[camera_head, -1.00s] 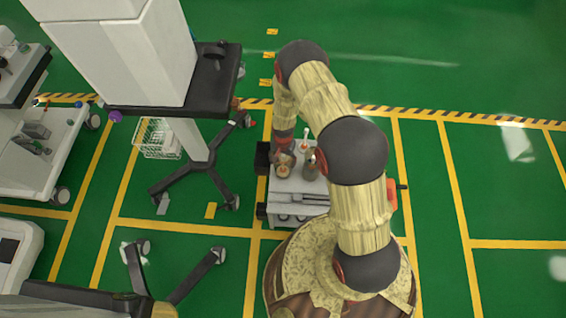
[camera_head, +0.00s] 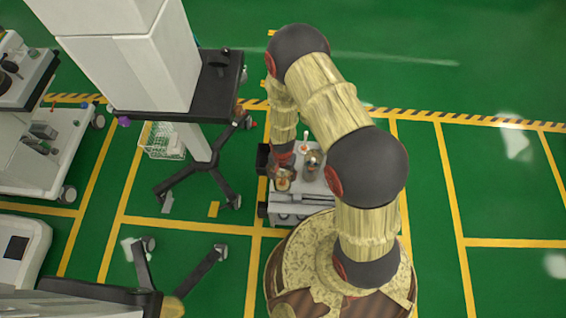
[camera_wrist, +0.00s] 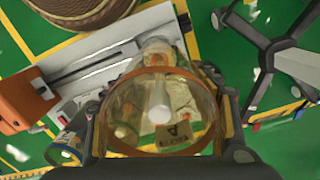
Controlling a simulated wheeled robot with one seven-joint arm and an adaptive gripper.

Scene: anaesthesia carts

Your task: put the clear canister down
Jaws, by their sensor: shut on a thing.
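The clear canister (camera_wrist: 160,105) has an orange rim and fills the middle of the wrist view, with a label and a pale round part visible through it. My gripper (camera_wrist: 160,128) is shut on it, one dark finger on each side. In the head view the canister (camera_head: 283,184) shows under my gripper (camera_head: 282,170), over the near left part of the small grey-white cart (camera_head: 290,210). I cannot tell whether its base touches the cart top.
Another clear container (camera_head: 312,166) stands on the cart just right of the held one. A white-topped item (camera_head: 305,144) stands behind it. A wheeled stand (camera_head: 203,163) with a wire basket (camera_head: 161,141) is to the left. Green floor is clear at right.

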